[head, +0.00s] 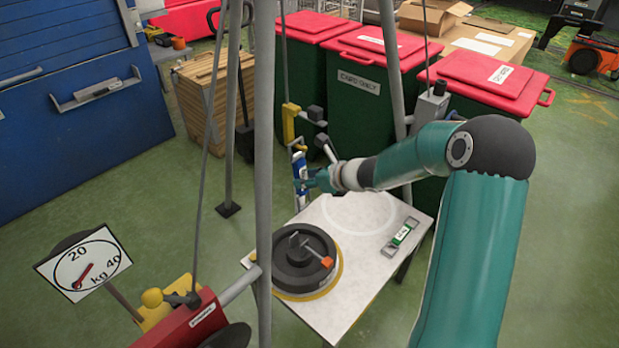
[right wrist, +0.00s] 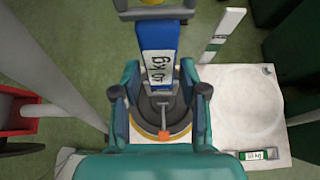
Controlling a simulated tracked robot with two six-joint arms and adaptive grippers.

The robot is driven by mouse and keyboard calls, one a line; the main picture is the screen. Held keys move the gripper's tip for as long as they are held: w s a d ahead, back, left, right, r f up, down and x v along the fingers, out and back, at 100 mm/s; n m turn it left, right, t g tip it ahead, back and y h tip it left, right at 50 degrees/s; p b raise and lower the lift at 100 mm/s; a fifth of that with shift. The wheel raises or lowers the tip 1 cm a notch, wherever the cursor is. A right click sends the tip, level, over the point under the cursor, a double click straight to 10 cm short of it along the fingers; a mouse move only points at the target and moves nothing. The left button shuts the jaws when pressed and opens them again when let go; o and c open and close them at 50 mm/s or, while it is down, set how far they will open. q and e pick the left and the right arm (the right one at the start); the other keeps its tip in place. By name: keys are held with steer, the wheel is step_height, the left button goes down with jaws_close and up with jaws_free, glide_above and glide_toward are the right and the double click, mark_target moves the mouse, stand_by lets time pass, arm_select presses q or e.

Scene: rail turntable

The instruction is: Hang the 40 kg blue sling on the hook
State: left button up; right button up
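The blue sling (head: 301,172) is upright below the yellow hook block (head: 291,122), its top close under the block's lower end. Whether its loop is on the hook is too small to tell. In the right wrist view the sling (right wrist: 157,38) shows a white label ending in "0 kg". My right gripper (head: 312,182) is beside the sling. Its fingers (right wrist: 161,92) stand apart, with gaps on both sides of the sling. My left gripper is out of view.
A dark round load (head: 290,270) with an upright handle sits on the white table (head: 345,285). A green-labelled sling (head: 402,235) lies at its right. Grey tripod legs (head: 264,120) stand close by. A dial (head: 83,264) is lower left; red-lidded bins (head: 365,85) stand behind.

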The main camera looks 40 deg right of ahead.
steer(key=shift+o, duration=1.1)
